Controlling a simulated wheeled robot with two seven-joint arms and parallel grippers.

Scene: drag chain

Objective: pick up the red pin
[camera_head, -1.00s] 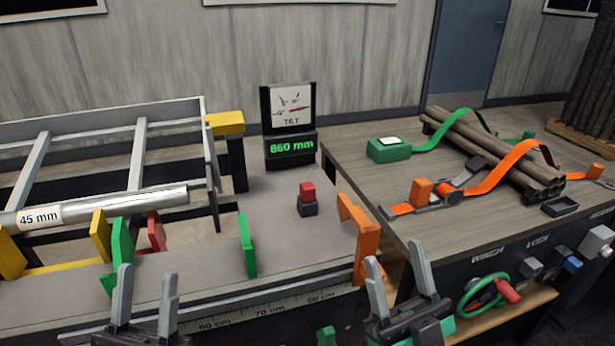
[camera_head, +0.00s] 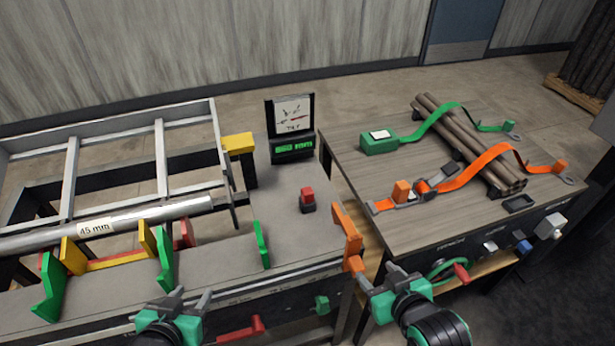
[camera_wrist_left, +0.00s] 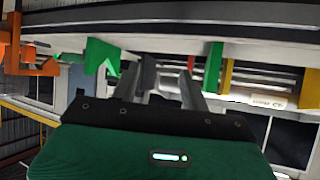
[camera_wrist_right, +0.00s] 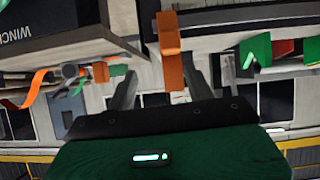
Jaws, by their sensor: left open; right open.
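Several red parts show, and I cannot tell for sure which is the red pin. A small red block (camera_head: 307,194) stands on a dark base on the grey bench. A red bar-like part (camera_head: 240,330) sits low at the bench's front, right of my left gripper (camera_head: 190,298). That gripper is open and empty at the front edge; its fingers (camera_wrist_left: 168,75) show in the left wrist view. My right gripper (camera_head: 379,280) is open in front of the gap between bench and table. In the right wrist view, the orange bracket (camera_wrist_right: 170,50) appears between its fingers (camera_wrist_right: 163,75).
The orange bracket (camera_head: 348,240) stands at the bench's right end. Green (camera_head: 262,246) and yellow (camera_head: 73,256) brackets line the front. A 45 mm tube (camera_head: 150,215) lies at left. A wooden table (camera_head: 350,165) with strapped bars is at right.

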